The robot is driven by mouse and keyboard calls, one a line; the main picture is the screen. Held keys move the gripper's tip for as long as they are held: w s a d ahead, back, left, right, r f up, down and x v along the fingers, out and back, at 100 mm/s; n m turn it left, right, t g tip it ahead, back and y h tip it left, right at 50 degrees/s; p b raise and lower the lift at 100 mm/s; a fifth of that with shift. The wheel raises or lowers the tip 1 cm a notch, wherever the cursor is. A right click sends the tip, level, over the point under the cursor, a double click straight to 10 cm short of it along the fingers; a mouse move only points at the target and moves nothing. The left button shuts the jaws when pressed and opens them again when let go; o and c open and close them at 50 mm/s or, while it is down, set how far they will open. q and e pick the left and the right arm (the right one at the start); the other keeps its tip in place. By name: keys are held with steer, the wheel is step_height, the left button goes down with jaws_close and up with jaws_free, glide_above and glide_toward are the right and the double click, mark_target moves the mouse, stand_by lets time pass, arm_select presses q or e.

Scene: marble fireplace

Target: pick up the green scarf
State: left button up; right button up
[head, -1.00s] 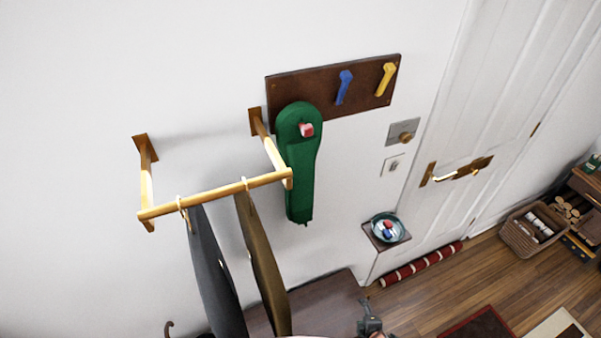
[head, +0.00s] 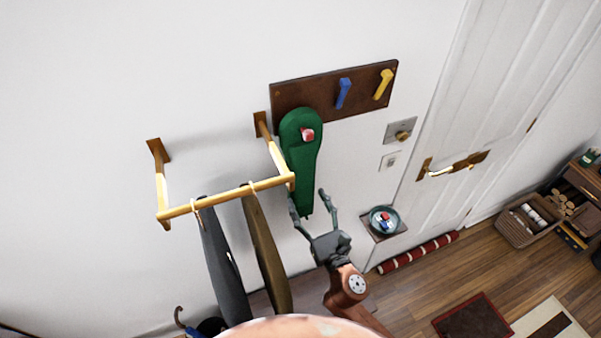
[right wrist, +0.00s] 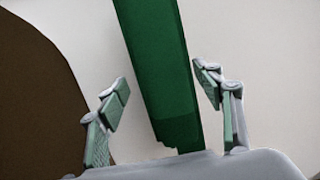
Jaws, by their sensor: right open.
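The green scarf (head: 301,165) hangs from a red peg (head: 307,134) at the left end of the dark brown peg board (head: 332,96) on the wall. My right gripper (head: 308,202) is open around the lower end of the scarf, with nothing gripped. In the right wrist view, the scarf (right wrist: 160,75) comes down between the two open fingers (right wrist: 165,92), apart from both. My left gripper is not in view.
A wooden clothes rail (head: 225,201) with a grey garment (head: 222,265) and a brown garment (head: 265,250) juts out left of the scarf. A small shelf with a teal bowl (head: 384,221) is to the right. Blue (head: 343,92) and yellow (head: 383,84) pegs are bare.

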mark_target(304, 191)
steer(key=x, duration=0.3)
steer(key=p+x, duration=0.1)
steer(key=x, duration=0.2)
steer(key=shift+w+f, duration=0.15)
steer(key=shift+w, duration=0.2)
steer(key=shift+c, duration=0.7)
steer(key=c, duration=1.2)
